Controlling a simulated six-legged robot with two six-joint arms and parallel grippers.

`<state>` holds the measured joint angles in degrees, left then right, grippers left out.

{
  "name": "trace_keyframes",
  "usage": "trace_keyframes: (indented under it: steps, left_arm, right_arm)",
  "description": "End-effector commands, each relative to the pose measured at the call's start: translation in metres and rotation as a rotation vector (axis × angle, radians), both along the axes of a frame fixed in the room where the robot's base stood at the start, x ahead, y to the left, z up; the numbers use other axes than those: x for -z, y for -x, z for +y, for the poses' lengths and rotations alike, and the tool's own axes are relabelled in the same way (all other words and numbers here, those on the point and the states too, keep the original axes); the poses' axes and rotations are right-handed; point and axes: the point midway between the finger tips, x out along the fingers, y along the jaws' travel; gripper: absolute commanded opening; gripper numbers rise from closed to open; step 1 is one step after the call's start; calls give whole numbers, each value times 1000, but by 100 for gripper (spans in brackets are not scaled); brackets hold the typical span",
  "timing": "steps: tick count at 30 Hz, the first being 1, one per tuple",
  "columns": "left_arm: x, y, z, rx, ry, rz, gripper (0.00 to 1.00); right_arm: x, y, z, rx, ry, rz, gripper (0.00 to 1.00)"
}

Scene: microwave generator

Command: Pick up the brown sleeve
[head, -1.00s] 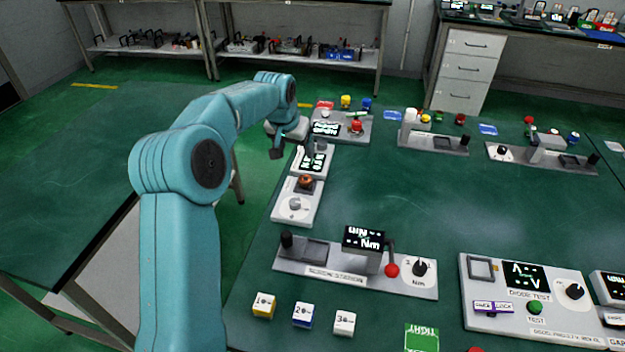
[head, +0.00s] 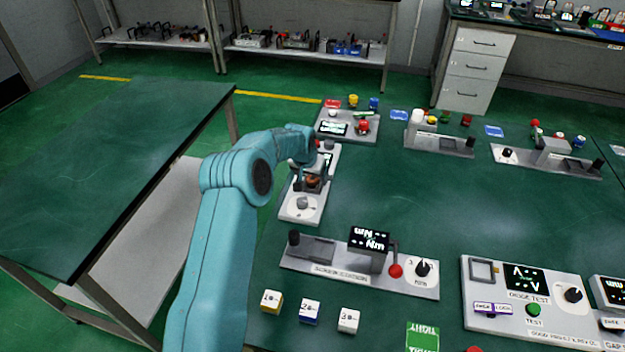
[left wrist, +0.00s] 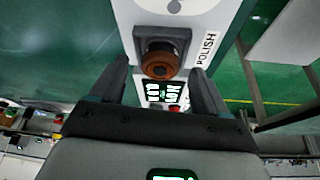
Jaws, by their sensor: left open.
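The brown sleeve (left wrist: 160,62) is a small round brown piece seated in a dark square holder on a white panel beside the label POLISH, in the left wrist view. It also shows in the head view (head: 313,181), partly covered by my gripper. My left gripper (left wrist: 164,82) is open. Its two dark fingers stand to either side of the sleeve in the picture, apart from it as far as I can see. In the head view my left gripper (head: 306,172) is over the holder end of the panel. My right gripper does not show.
The white panel (head: 302,207) has a grey knob and lies along the table's left edge. Numbered cubes (head: 309,312) lie nearer. Another device panel (head: 349,127) stands behind. The green tabletop (head: 470,205) to the right is clear.

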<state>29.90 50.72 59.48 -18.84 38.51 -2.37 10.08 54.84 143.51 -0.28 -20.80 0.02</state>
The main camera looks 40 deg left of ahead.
Motion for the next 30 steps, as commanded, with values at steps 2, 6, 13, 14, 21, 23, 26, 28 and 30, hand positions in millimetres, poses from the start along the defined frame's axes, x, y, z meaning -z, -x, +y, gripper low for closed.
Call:
trace_keyframes:
  steps: [2, 6, 13, 14, 21, 23, 26, 28, 30]
  left_arm:
    - [5, -3, 1, 0, 0, 0, 76]
    - [7, -3, 1, 0, 0, -1, 76]
    - [7, -3, 1, 0, 0, 0, 30]
    - [7, -3, 1, 0, 0, 0, 20]
    - [7, -3, 1, 0, 0, -1, 13]
    - [6, -3, 1, 0, 0, -1, 13]
    - [2, -3, 1, 0, -1, -2, 13]
    - [-5, -4, 2, 0, -2, -3, 13]
    - [-15, -4, 2, 0, -2, -3, 13]
  right_arm:
    - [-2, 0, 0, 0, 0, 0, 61]
    - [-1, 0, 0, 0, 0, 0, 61]
    - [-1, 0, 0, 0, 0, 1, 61]
    - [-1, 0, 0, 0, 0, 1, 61]
    - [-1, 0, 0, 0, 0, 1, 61]
    - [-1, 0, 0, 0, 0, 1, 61]
    - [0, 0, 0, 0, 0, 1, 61]
    - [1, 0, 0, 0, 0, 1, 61]
    - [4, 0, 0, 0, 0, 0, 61]
